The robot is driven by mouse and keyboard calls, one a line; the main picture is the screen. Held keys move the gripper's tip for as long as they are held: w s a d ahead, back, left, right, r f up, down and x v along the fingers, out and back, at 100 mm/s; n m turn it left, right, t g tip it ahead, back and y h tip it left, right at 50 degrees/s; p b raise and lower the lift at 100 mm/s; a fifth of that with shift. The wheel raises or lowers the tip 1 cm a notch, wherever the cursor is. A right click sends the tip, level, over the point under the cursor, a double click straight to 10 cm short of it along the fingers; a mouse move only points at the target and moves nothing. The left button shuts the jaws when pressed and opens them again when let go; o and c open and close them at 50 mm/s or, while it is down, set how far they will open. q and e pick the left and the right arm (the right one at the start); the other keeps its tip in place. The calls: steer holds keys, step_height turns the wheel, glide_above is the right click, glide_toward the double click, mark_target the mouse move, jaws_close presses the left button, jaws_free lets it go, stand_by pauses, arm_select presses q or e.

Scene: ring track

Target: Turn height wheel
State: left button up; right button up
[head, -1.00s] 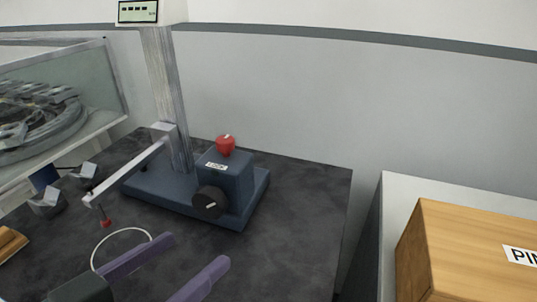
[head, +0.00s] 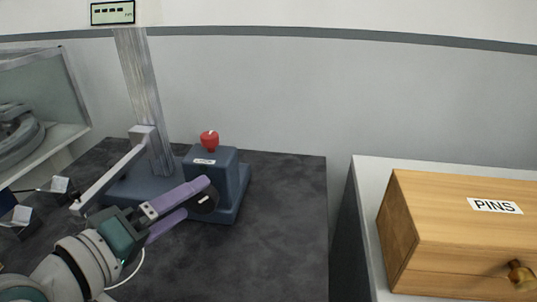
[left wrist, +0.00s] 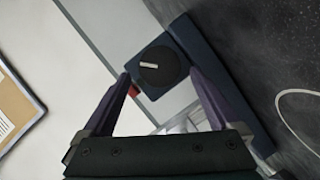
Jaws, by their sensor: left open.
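The height gauge stands on the dark bench, with a blue base (head: 229,211), a tall grey column (head: 143,95) and a display (head: 112,12) on top. The black height wheel (head: 206,201) is on the front of its blue housing, partly hidden by my fingers in the head view. In the left wrist view the wheel (left wrist: 161,66) shows whole, with a pale mark across it. My left gripper (head: 203,196) is open, its purple fingers pointing at the wheel. In the left wrist view the wheel appears between and beyond the fingertips; contact cannot be told. My right gripper is not in view.
A red knob (head: 209,140) sits on top of the housing. A horizontal arm (head: 110,178) reaches out from the column. Small metal blocks (head: 60,187) lie at left. A wooden PINS drawer box (head: 450,225) stands at right. The bench right of the gauge is clear.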

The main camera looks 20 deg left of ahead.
arm_select(q)
steer(key=shift+x, duration=0.95)
steer(key=shift+c, duration=0.2)
steer(key=c, duration=1.3)
